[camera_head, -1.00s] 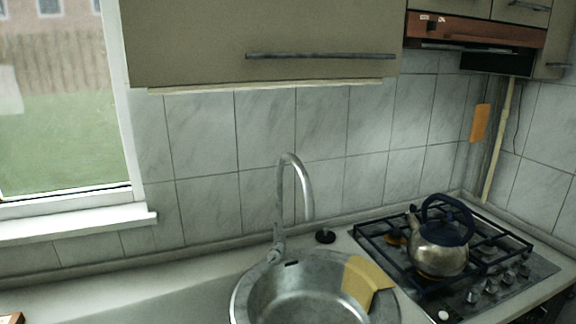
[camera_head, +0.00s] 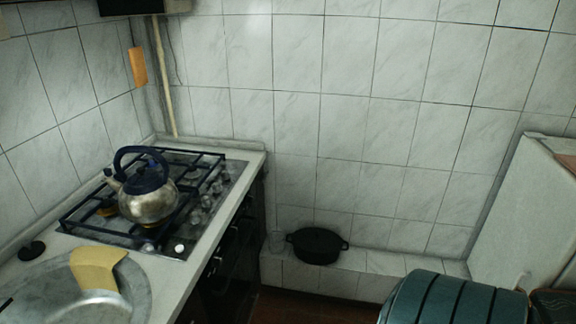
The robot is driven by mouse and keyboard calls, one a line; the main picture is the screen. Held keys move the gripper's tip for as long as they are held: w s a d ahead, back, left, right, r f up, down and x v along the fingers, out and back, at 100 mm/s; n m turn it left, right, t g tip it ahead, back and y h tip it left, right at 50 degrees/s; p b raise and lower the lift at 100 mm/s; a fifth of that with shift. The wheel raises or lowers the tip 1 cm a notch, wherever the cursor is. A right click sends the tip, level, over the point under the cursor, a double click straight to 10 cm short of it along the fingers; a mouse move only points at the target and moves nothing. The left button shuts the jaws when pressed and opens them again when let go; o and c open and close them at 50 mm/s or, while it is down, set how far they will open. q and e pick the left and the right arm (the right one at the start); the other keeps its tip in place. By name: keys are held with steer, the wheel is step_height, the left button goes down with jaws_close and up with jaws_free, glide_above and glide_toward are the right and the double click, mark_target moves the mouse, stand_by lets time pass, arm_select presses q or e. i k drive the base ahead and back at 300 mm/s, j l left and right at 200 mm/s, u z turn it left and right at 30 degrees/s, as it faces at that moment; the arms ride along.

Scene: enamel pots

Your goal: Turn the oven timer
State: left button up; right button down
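The gas stove (camera_head: 176,235) is set in the counter at the left, with its row of knobs along its right edge. A white round knob or button (camera_head: 179,249) sits at the stove's near corner; I cannot tell if it is the timer. The dark oven front (camera_head: 229,270) is below the counter's right edge, seen at a steep angle. Small knobs show along its top, too small to tell apart. A metal kettle (camera_head: 149,203) with a dark blue handle stands on the stove. Neither of my grippers is in view.
The sink (camera_head: 62,299) with a yellow cloth (camera_head: 97,266) is at the lower left. A green ribbed object (camera_head: 455,300) is at the lower right. Some brown floor shows beside the oven.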

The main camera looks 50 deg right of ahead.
mark_target(248, 199)
steer(key=z, duration=1.4)
steer(key=i+l+u, duration=0.7)
steer(key=i+l, duration=0.25)
steer(key=i+l+u, duration=0.3)
steer(key=l, duration=0.35)
steer(key=i, duration=0.1)
